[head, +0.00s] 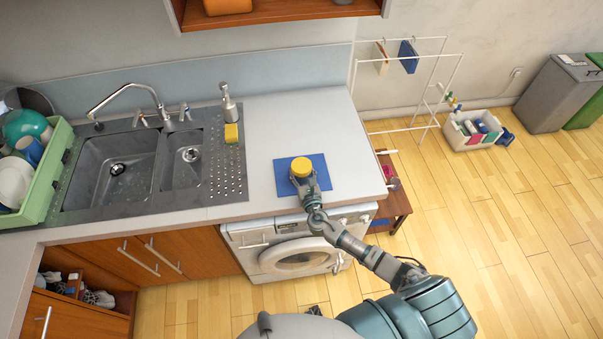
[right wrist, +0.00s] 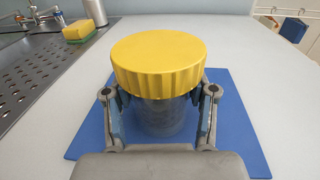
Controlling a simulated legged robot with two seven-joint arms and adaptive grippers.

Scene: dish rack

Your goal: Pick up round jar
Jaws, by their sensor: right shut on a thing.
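The round jar has a ribbed yellow lid (head: 301,167) and a clear, see-through body (right wrist: 160,116). It stands upright on a blue mat (head: 318,170) on the counter, to the right of the sink. My right gripper (head: 304,183) reaches it from the front, with one finger on each side of the body below the lid. In the right wrist view the right gripper (right wrist: 160,118) is shut on the jar. I cannot tell any gap between jar and mat. My left gripper is not in view.
A sink (head: 115,170) with a tap lies to the left. A soap bottle (head: 228,103) and a yellow sponge (head: 231,133) stand at its back right. A green dish rack (head: 45,175) is at far left. The counter (head: 285,115) around the mat is clear. A shelf (head: 275,12) hangs above.

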